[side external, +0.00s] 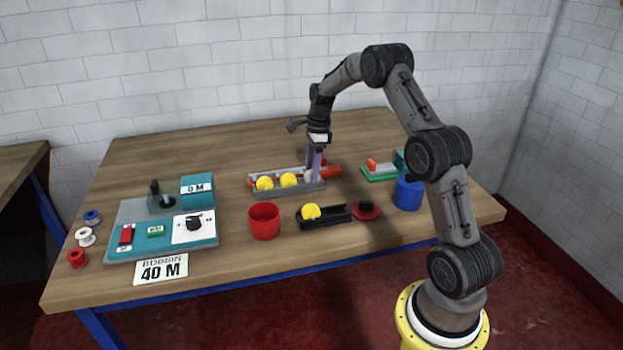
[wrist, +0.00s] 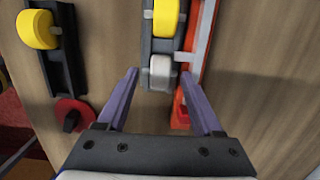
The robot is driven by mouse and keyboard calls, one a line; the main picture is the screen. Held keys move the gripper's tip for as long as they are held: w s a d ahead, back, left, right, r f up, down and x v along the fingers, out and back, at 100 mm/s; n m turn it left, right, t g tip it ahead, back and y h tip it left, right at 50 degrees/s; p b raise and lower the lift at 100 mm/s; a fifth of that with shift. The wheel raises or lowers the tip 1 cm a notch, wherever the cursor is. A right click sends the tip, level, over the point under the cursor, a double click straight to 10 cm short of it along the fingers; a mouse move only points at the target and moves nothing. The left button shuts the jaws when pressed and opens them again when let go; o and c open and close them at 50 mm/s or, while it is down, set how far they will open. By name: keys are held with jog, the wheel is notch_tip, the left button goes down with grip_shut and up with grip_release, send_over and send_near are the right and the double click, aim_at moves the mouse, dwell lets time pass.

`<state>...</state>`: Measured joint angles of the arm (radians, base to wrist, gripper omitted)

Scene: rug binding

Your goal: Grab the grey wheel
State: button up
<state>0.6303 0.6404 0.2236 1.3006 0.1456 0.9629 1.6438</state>
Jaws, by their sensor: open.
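The grey wheel (wrist: 162,72) sits at the near end of a dark grey rack in the wrist view, just beyond and between my open fingers. In the side external view the wheel (side external: 310,176) shows pale and partly hidden behind my finger. My gripper (side external: 315,165) points down over the right end of the rack (side external: 262,192). In the wrist view my gripper (wrist: 160,98) has its two purple fingers spread apart, with nothing held between them. Yellow wheels (side external: 288,180) sit in the same rack to the left of the grey one.
A red and grey piece (wrist: 197,75) runs close along the rack, near my right finger. A black holder (side external: 335,214) with a yellow wheel and a red disc stands in front. A red cup (side external: 264,220) and blue cup (side external: 409,192) stand nearby. The back of the table is clear.

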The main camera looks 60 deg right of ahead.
jog(key=shift+f, duration=0.1)
grip_shut()
dwell(0.3)
